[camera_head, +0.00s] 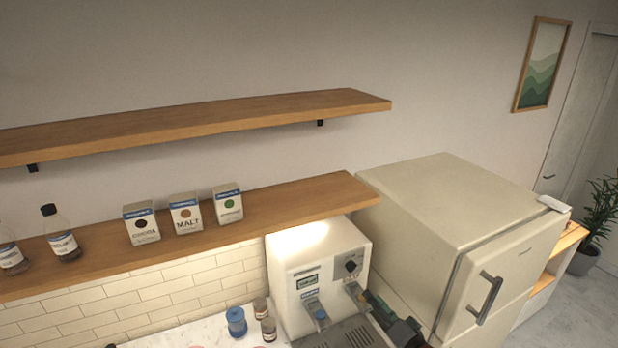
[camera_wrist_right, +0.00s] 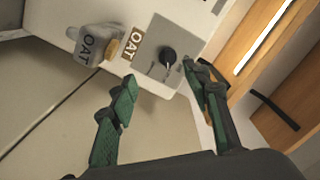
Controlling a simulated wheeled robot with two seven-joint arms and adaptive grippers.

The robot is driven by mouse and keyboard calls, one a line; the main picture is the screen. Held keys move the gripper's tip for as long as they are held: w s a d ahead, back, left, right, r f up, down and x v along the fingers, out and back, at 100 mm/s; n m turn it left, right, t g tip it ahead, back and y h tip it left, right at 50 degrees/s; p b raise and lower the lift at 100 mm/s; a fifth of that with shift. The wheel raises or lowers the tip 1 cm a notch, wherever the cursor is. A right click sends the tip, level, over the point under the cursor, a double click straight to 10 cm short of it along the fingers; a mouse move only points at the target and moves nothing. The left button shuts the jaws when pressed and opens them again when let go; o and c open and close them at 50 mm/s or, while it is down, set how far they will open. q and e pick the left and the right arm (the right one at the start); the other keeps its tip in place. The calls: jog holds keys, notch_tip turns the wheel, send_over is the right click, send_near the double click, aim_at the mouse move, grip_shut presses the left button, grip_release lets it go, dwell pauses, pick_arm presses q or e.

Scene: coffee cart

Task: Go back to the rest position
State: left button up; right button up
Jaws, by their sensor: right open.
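My right gripper (camera_head: 384,312) shows at the bottom of the head view, at the right front of the white coffee machine (camera_head: 300,262). Its green-padded fingers are dark and spread apart in the right wrist view (camera_wrist_right: 160,76), with nothing between them. Beyond the fingertips in that view are a grey panel (camera_wrist_right: 150,65) and its black knob (camera_wrist_right: 168,56). My left gripper is not in view.
The cream fridge (camera_head: 440,205) stands right of the machine. Wooden shelves (camera_head: 300,195) run along the wall above, holding boxes (camera_head: 186,213) and bottles (camera_head: 62,236).

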jog(key=s+d+f+n+g+h, duration=0.2)
jog(key=s+f+n+g+h, duration=0.35)
jog(key=s+f, duration=1.45)
jog(key=s+d+f+g+h, duration=0.1)
jog(key=s+d+g, duration=0.25)
jog(key=s, duration=0.85)
jog(key=s+d+f+g+h, duration=0.1)
jog(key=s+d+g, duration=0.25)
jog(key=s, duration=0.85)
notch_tip(320, 180, down, 39)
jog(key=a+g+y+b, duration=0.1)
jog(key=a+g+b, duration=0.1)
jog(key=b, duration=0.7)
jog(key=s+f+b, duration=0.4)
jog(key=s+f, duration=0.6)
jog(key=f, duration=0.2)
jog(key=s+f+n+b, duration=0.1)
jog(key=s+f+b, duration=0.2)
jog(key=s+f, duration=0.7)
notch_tip(320, 180, down, 3)
jog(key=shift+s+a+g+b, duration=0.2)
jog(key=shift+a+g+b, duration=0.1)
jog(key=shift+g+b, duration=0.15)
